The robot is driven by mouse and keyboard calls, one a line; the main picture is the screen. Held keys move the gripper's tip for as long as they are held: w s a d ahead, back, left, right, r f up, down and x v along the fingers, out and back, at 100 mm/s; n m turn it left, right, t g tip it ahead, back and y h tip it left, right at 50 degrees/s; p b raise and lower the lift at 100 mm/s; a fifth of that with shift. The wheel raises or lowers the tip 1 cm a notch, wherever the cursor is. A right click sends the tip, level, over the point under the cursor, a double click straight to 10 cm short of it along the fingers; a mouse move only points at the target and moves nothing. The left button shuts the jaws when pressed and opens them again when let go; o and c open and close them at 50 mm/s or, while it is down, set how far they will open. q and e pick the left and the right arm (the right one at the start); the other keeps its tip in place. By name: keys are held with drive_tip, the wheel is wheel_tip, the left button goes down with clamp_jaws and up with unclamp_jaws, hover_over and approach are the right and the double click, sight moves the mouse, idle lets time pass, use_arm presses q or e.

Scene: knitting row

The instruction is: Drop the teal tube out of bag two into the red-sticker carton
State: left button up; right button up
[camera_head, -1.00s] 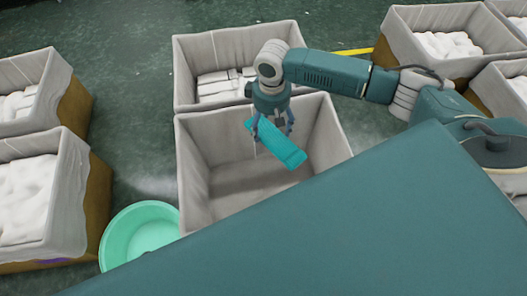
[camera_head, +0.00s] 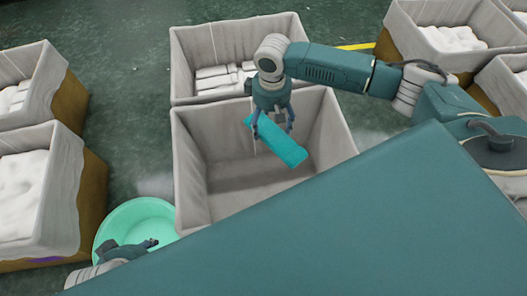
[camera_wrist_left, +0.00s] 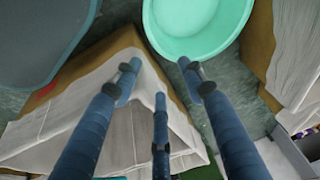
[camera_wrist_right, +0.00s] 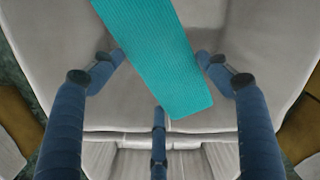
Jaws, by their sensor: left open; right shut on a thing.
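The teal tube (camera_head: 280,144) is in my right gripper (camera_head: 273,128), tilted over the near middle lined carton (camera_head: 190,170). The carton's visible inside looks empty. In the right wrist view the ribbed tube (camera_wrist_right: 165,60) lies between the fingers (camera_wrist_right: 158,75). My left gripper (camera_head: 135,248) is open and empty over the green basin, beside this carton. In the left wrist view its fingers (camera_wrist_left: 158,78) spread above a lined carton corner. A small red patch (camera_wrist_left: 46,92) shows on that carton's brown side, partly hidden. Which bag is bag two cannot be told.
The green basin (camera_head: 112,222) stands on the floor left of the near middle carton. A carton (camera_head: 178,62) with white rolls stands behind. Lined cartons with white contents stand at left (camera_head: 75,190) and right (camera_head: 400,35). My teal body covers the lower right.

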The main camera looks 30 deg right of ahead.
drive_tip(key=shift+f+b, duration=0.6)
drive_tip(key=shift+f, duration=0.3)
use_arm(q)
drive_tip(key=shift+r, duration=0.45)
use_arm(e)
drive_tip(key=o, duration=0.9)
drive_tip(key=shift+r, duration=0.1)
wheel_tip(320, 180, up, 12)
drive_tip(key=shift+f, duration=0.1)
